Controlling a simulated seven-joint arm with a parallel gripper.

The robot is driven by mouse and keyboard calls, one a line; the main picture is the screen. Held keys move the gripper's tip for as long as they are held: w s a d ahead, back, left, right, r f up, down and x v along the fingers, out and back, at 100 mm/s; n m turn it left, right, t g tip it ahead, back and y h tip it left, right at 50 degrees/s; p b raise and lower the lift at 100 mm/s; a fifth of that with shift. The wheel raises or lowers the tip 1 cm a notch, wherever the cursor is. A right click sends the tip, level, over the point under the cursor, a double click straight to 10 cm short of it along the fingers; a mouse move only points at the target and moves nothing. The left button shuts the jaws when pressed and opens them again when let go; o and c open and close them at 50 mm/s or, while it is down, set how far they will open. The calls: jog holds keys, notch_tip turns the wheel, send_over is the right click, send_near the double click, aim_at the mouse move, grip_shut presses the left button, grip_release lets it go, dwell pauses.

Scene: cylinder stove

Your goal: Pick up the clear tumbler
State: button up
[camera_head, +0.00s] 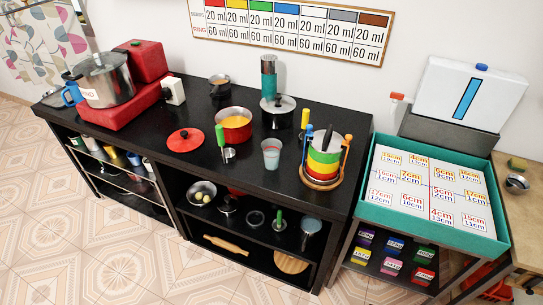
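A pale, see-through tumbler (271,153) stands upright near the front edge of the black counter (270,190). It is right of a small green-handled tool (222,143) and left of a round rack (322,160) with coloured bands. A red pot (234,124) with orange contents stands behind it to the left. The tumbler looks empty, though it is too small to be sure. My gripper is not in view.
A red lid (185,140) lies left of the tumbler. A lidded dark pot (278,110) stands behind it. A big steel pot (104,80) is at the left end. A teal tray (430,220) is at the right. The counter just around the tumbler is mostly clear.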

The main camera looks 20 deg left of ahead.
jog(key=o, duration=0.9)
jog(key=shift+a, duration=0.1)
